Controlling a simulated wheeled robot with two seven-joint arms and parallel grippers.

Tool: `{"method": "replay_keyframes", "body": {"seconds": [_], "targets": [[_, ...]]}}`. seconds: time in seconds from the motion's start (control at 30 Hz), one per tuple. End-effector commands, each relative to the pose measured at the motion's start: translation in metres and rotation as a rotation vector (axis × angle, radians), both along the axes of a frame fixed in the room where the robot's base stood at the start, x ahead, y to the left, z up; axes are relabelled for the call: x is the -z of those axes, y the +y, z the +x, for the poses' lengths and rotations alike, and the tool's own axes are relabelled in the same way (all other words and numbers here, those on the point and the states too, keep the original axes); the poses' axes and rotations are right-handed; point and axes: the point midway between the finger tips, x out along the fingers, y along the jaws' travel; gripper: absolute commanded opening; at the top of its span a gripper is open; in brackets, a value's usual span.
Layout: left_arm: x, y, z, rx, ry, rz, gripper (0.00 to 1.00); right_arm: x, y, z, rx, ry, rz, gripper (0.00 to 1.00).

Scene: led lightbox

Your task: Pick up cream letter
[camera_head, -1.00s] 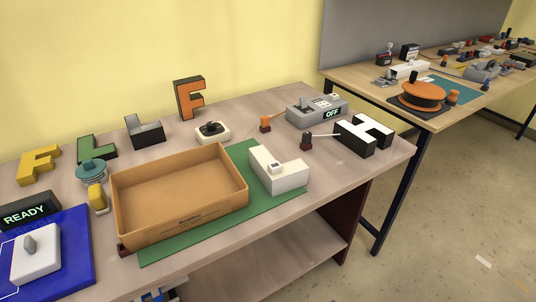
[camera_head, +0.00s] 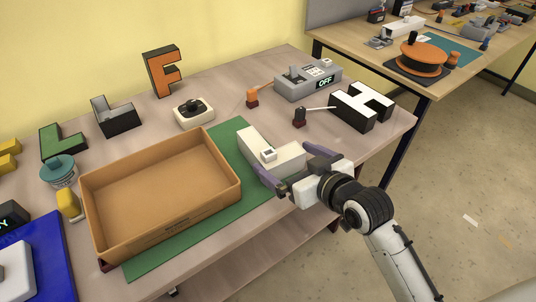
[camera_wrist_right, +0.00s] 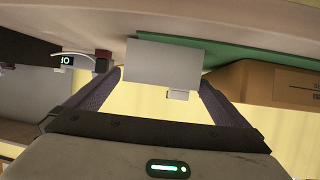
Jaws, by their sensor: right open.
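The cream letter (camera_head: 258,146), a pale L-shaped block with a small raised knob, lies on the green mat to the right of the cardboard box. My right gripper (camera_head: 290,163) is open at its near right end, one finger on either side. My left gripper is not in view.
The open, empty cardboard box (camera_head: 160,238) stands just left on the green mat (camera_head: 140,266). A black-and-white H (camera_head: 362,103) and a grey device reading OFF (camera_head: 308,80) are behind to the right. A joystick box (camera_head: 194,112) and orange F (camera_head: 163,72) stand further back.

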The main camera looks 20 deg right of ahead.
Motion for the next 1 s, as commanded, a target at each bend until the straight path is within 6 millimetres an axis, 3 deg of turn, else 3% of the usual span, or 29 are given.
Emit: {"method": "replay_keyframes", "body": {"seconds": [0.23,0.57,0.83,1.0], "targets": [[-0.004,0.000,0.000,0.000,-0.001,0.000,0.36,0.014,0.010,0.032,0.001,0.000,0.002,1.00],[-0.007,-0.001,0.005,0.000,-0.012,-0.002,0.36,0.018,0.012,0.037,0.000,-0.001,0.000,1.00],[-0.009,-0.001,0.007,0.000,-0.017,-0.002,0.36,0.018,0.012,0.037,0.000,-0.001,0.001,0.54],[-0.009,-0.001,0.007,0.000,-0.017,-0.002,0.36,0.016,0.012,0.037,0.000,-0.006,0.002,0.52]]}}
